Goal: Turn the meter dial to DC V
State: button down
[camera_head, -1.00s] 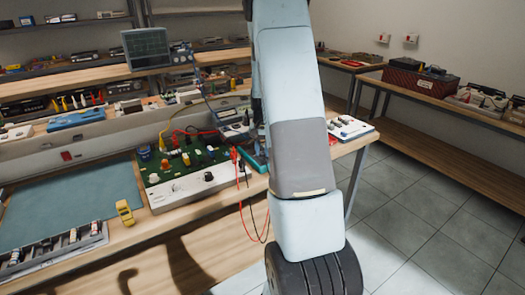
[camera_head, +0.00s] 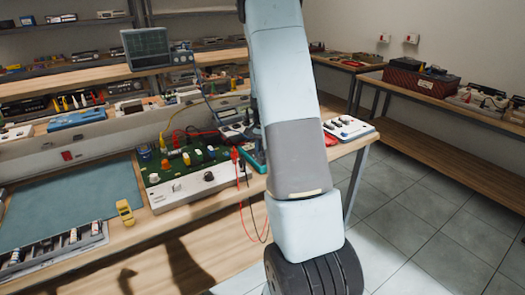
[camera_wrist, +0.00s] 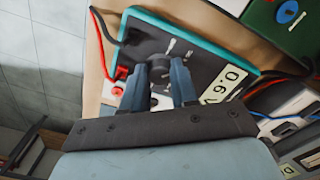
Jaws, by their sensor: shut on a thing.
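The meter (camera_wrist: 207,42) has a teal case and a dark face in the wrist view. Its dial (camera_wrist: 160,66) sits between my fingers, with pale marks around it. My gripper (camera_wrist: 161,74) is shut on the dial, one finger on each side, and they cover much of it. The dial's pointer and the lettering of its settings are not readable. The pale display (camera_wrist: 224,84) shows large dark characters with a V, turned in this view. In the head view only a teal edge of the meter (camera_head: 258,159) shows beside my arm, which hides my gripper and the dial.
A red plug (camera_wrist: 121,73) and red and black leads are at the meter's side. A green circuit board (camera_head: 190,172) stands left of it on the wooden bench. A yellow object (camera_head: 125,212) and a blue-green mat (camera_head: 75,205) lie farther left. Tiled floor is open at right.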

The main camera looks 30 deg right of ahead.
jog(key=c, duration=0.9)
grip_release()
jog(key=shift+o, duration=0.2)
notch_tip(320, 180, up, 14)
jog(key=shift+f, duration=0.15)
